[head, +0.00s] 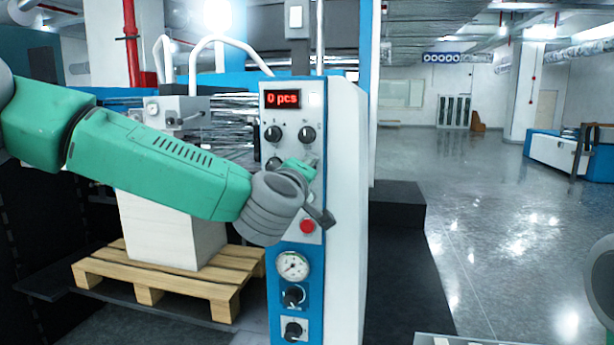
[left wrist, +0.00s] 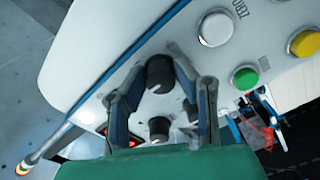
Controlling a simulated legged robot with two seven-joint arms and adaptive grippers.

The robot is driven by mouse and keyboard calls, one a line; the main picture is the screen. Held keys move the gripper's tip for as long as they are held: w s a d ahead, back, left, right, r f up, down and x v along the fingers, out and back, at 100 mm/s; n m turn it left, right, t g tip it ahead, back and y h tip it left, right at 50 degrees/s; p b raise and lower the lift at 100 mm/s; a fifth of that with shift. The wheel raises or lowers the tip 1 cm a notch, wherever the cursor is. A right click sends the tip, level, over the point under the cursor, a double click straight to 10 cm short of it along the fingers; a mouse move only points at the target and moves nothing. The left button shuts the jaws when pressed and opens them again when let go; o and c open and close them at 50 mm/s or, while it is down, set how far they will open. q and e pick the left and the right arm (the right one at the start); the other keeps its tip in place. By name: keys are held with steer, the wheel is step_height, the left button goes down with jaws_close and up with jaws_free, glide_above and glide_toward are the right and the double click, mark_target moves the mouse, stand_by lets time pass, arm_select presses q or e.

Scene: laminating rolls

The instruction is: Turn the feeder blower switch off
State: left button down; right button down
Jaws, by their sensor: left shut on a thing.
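The control panel (head: 285,240) is a blue and white column with a red "0 pcs" display (head: 282,99). My left gripper (head: 312,182) is at the panel's middle, in front of the lower right part of the knob group. In the left wrist view its fingers (left wrist: 160,70) are on both sides of a black rotary switch (left wrist: 160,76) and shut on it. Another black knob (left wrist: 159,128) shows between the finger bases. In the head view the gripper hides the held switch. I cannot read which switch is the feeder blower's.
Upper black knobs (head: 307,134) are above my gripper, and a red button (head: 307,226) and gauge (head: 293,265) are below. White (left wrist: 216,29), green (left wrist: 246,78) and yellow (left wrist: 305,43) buttons are beside the fingers. A pallet (head: 155,291) stands behind my left arm.

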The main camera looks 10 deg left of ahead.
stand_by(0.3)
arm_select(q)
steer(key=c, duration=1.3)
jaws_free()
steer(key=shift+a, duration=0.15)
steer(key=shift+o, duration=0.2)
steer(key=s, duration=1.2)
steer(key=shift+a, duration=0.2)
steer(key=shift+f, duration=0.15)
